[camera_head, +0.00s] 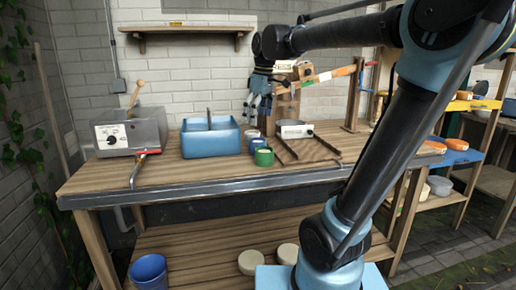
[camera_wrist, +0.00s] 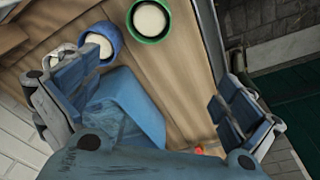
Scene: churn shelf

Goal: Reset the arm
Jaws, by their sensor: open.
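My gripper (camera_head: 258,105) hangs above the back middle of the wooden bench, between the blue caddy and the wooden frame, with its fingers pointing down. In the wrist view its blue-padded fingers (camera_wrist: 157,98) stand wide apart, with nothing held between them. My arm is stretched out from the right of the head view, over the bench. A blue cup (camera_head: 259,146) and a green cup (camera_head: 264,157) stand on the bench below the gripper. The wrist view also shows the blue cup (camera_wrist: 112,42) and the green cup (camera_wrist: 163,36), both with pale contents.
The blue caddy (camera_head: 208,143) stands left of the cups, and a grey machine (camera_head: 128,132) with a dial farther left. A low rack (camera_head: 305,152) lies right of the cups. A wall shelf (camera_head: 184,28) is above. The bench's front middle is clear.

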